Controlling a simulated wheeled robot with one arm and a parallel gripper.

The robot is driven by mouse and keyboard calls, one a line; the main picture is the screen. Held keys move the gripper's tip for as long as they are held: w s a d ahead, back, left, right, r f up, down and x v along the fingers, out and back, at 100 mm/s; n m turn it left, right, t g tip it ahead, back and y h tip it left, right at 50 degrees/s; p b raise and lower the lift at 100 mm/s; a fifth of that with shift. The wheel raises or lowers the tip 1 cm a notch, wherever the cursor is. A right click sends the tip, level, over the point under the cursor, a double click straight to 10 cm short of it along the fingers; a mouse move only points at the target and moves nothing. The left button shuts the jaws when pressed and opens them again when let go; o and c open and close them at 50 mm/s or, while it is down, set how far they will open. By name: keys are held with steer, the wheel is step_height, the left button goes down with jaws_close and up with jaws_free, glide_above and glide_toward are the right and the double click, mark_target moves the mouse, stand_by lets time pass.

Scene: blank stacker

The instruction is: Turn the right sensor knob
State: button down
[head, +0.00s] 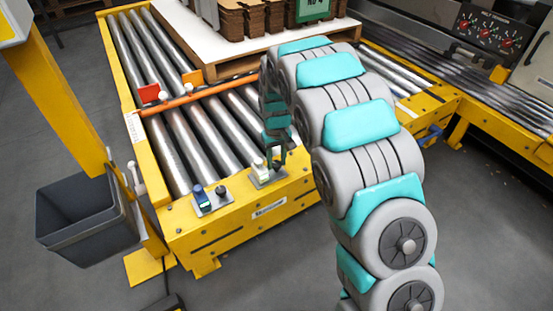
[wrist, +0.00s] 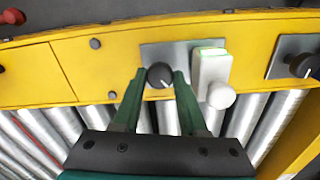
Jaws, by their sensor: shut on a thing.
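The right sensor knob (wrist: 160,75) is black with a pale pointer line, on a grey plate in the wrist view. Beside it stands a white sensor (wrist: 211,75) with a lit green top; it also shows in the head view (head: 258,165). My gripper (wrist: 160,78) has its two green fingers on either side of the knob, shut on it. In the head view my gripper (head: 275,160) reaches down to the right plate and hides most of that knob. The left sensor knob (head: 221,190) is black, beside a blue sensor (head: 200,194).
The plates sit on the yellow end frame (head: 250,215) of a roller conveyor. An orange bar (head: 195,99) crosses the rollers. A pallet (head: 235,66) with cardboard stacks stands behind. A grey bin (head: 80,220) hangs at left. The floor in front is free.

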mark_target(277, 163)
steer(key=m+p, duration=0.1)
steer(key=m, duration=0.6)
stand_by(0.6)
steer(key=shift+c, duration=2.3)
jaws_free()
steer(key=shift+r, duration=3.85)
